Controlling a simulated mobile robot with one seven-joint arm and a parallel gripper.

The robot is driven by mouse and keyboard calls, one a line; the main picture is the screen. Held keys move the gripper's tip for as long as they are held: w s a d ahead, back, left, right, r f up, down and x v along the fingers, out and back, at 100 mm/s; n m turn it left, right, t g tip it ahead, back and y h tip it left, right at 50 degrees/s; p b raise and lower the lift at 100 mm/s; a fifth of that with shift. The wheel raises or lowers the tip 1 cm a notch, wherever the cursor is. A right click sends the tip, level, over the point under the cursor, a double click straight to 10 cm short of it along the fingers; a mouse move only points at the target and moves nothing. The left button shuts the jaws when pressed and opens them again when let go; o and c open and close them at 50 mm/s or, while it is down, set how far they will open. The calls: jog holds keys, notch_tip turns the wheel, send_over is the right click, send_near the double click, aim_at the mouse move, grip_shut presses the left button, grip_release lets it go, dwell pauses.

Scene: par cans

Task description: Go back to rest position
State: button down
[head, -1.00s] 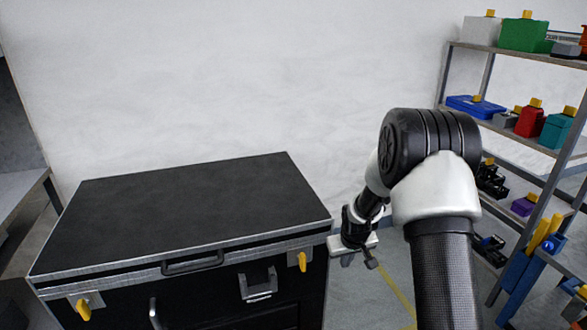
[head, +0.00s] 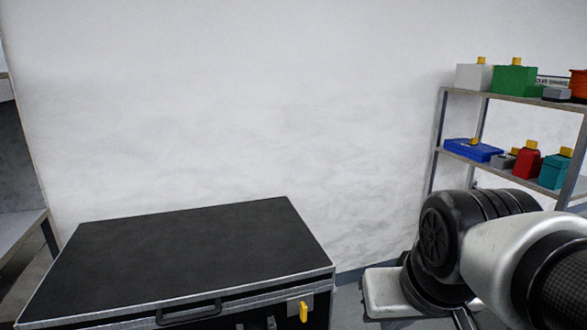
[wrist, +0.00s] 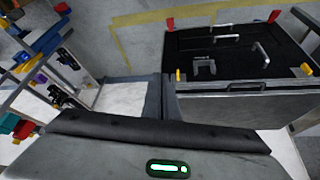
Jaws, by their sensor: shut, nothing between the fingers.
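My gripper (wrist: 162,97) shows in the wrist view as two dark fingers close together, shut and empty, above the grey housing with a green light. In the head view my bent arm fills the lower right, and the fingers cannot be made out there. The large black case (head: 190,250) stands at the lower left of the head view with its lid down. It also shows in the wrist view (wrist: 235,60), upside down, at the upper right. My gripper appears apart from it.
A metal shelf (head: 515,97) at the right holds several boxes with yellow tops, including a green box (head: 514,80) and a red one (head: 526,163). A bare white wall (head: 230,110) stands behind. Another shelf unit (head: 25,215) edges in at far left.

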notch_tip(320, 180, up, 24)
jog(key=s+p, duration=0.2)
jog(key=p, duration=2.2)
jog(key=shift+s+a, duration=0.15)
jog(key=shift+s, duration=0.1)
